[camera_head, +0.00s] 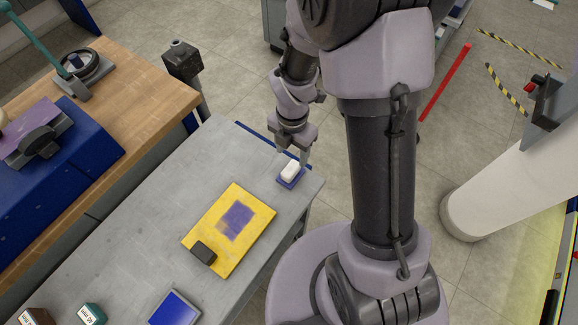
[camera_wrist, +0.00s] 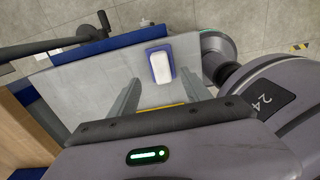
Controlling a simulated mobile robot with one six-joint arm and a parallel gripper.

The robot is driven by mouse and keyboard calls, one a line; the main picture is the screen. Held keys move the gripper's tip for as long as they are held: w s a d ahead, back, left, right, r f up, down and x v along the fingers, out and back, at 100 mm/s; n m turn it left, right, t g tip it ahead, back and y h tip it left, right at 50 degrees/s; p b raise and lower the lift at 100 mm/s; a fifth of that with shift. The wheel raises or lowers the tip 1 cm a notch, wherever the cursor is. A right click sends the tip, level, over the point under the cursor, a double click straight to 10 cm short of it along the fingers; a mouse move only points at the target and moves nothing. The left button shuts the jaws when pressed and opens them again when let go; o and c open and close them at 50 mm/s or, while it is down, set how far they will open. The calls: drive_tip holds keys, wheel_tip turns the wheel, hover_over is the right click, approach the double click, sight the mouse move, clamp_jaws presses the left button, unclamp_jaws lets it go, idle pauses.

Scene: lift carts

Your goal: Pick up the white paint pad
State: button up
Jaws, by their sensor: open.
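The white paint pad (camera_head: 290,168) is a small white block lying on a small blue base (camera_head: 284,182) near the right corner of the grey table. It also shows in the wrist view (camera_wrist: 160,66), white on its blue base, beyond my fingers and roughly between their lines. My gripper (camera_head: 291,152) hangs close to the pad, at its far side in the head view. Its two fingers stand apart in the wrist view (camera_wrist: 160,90), with nothing between them. Whether a finger touches the pad is unclear.
A yellow board (camera_head: 256,213) with a purple patch lies on the grey table (camera_head: 130,225), with a black block (camera_head: 204,252) on its edge. A blue pad (camera_head: 174,308) and small labelled blocks lie nearer. A wooden workbench (camera_head: 130,75) adjoins at left.

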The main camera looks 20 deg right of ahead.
sight(291, 168)
drive_tip(key=f+b, duration=0.1)
drive_tip(key=f, duration=0.3)
drive_tip(key=f+b, duration=0.2)
drive_tip(key=f, duration=0.2)
drive_tip(key=shift+s+a+f, duration=0.2)
drive_tip(key=shift+r, duration=0.15)
drive_tip(key=shift+c, duration=0.8)
clamp_jaws()
